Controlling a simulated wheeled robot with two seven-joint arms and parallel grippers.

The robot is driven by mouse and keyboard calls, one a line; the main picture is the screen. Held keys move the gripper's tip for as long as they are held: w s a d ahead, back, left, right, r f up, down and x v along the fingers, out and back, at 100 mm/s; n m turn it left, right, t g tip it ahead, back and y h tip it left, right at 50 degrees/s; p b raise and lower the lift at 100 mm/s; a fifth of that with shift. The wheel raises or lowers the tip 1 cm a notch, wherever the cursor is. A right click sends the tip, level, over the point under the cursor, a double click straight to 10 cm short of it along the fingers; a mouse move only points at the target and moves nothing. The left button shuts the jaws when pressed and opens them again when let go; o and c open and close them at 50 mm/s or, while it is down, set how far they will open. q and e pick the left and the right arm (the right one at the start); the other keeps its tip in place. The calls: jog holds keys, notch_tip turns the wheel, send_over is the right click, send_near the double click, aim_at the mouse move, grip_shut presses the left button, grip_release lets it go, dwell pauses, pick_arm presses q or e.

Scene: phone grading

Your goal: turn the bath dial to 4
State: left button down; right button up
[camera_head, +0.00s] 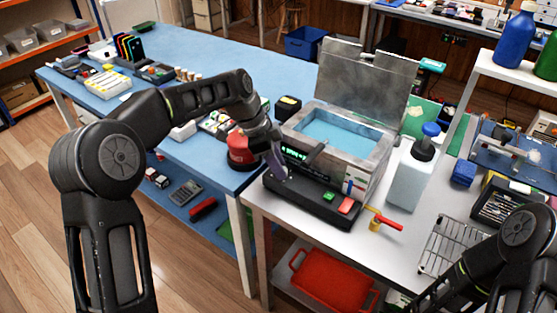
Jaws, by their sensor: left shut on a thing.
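The bath (376,151) is a metal tank of blue liquid with its lid raised at the back. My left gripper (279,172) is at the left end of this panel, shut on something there. The dial itself is hidden by the gripper, and its setting cannot be read. My right arm comes in at the lower right; its gripper is outside the view.
A white bottle with a blue cap (409,175) stands right of the bath. A yellow valve with a red handle (387,222) sticks out at the front right. A wire rack (447,246) lies further right. A red basket (331,284) is on the shelf below.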

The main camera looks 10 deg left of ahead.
pick_arm(q)
jog(key=shift+m, duration=0.5)
jog(key=shift+g, duration=0.3)
jog(key=c, duration=1.1)
grip_release()
jog(key=shift+w, duration=0.1)
